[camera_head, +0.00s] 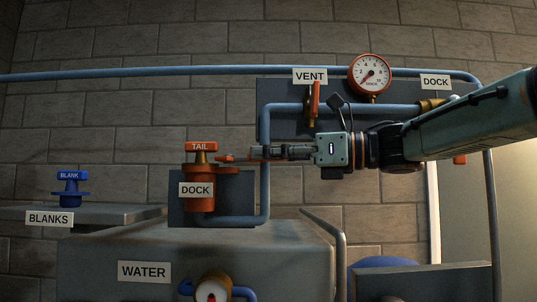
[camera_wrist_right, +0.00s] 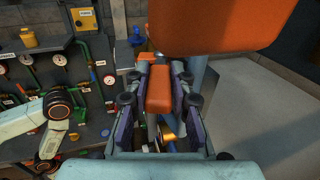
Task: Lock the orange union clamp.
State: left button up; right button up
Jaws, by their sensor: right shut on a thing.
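The orange union clamp (camera_head: 200,204) stands upright at the dock stub, behind a white DOCK label, with an orange TAIL tag (camera_head: 200,146) on top. An orange lever (camera_head: 228,158) sticks out from its upper right side toward my right gripper (camera_head: 264,153). My right gripper reaches in level from the right and is shut on this lever. In the right wrist view the orange lever (camera_wrist_right: 159,88) lies between the two fingers. Whether the clamp is latched cannot be told.
The orange VENT handle (camera_head: 313,104) is just above my right wrist, with a pressure gauge (camera_head: 369,73) beyond. Blue pipe (camera_head: 265,190) runs right of the clamp. A blue blank (camera_head: 70,188) stands on the left shelf. The grey WATER tank (camera_head: 250,255) is below.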

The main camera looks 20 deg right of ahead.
grip_shut()
jog(key=shift+w+f, duration=0.1)
jog(key=shift+w, duration=0.05)
dwell(0.4)
